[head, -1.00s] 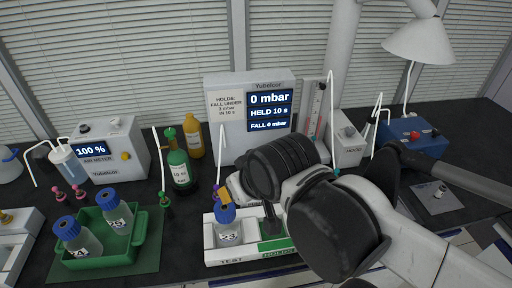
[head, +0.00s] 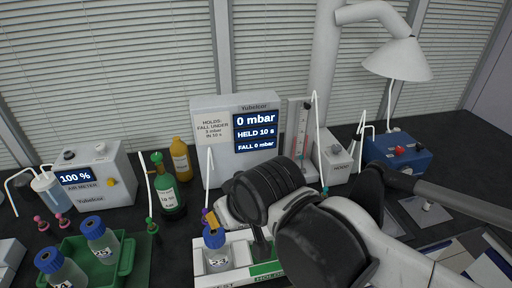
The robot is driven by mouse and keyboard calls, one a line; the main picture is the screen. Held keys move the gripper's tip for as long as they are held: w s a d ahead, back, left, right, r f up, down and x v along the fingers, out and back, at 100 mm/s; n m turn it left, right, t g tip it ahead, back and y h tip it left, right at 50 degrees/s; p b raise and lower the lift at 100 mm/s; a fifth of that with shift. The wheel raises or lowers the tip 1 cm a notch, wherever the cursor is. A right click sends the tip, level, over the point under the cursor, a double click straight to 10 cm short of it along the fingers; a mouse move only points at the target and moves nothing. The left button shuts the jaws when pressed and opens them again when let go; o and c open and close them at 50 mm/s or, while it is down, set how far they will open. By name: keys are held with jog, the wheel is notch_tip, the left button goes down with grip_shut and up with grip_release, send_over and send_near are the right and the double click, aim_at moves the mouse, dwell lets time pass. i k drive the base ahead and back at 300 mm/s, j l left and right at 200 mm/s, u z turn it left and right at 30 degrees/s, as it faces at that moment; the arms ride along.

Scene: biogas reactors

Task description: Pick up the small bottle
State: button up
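A clear bottle with a blue cap (head: 216,256) stands upright in a white test stand (head: 239,277) at the bottom centre. Two more blue-capped bottles, one at the right (head: 101,243) and one at the left (head: 62,272), stand in a green tray (head: 128,258). A tiny pale object (head: 428,206) on a grey mat at the right could be a small bottle, but it is too small to tell. Which one is the small bottle is not clear. My gripper (head: 262,244) is mostly hidden behind my dark arm links, beside the test stand; its fingers cannot be made out.
A pressure display box (head: 212,155) reading 0 mbar stands behind the stand. A green bottle (head: 168,198) and a yellow bottle (head: 180,158) stand left of it. A blue box (head: 398,154) and a lamp (head: 397,60) are at the right. Thin white tubes rise from the bench.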

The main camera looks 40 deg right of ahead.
aim_at(219, 260)
jog(key=k+j+z, duration=0.25)
jog(key=j+z, duration=0.2)
jog(key=k+j+z, duration=0.5)
jog(key=k+z, duration=0.2)
jog(key=z, duration=0.15)
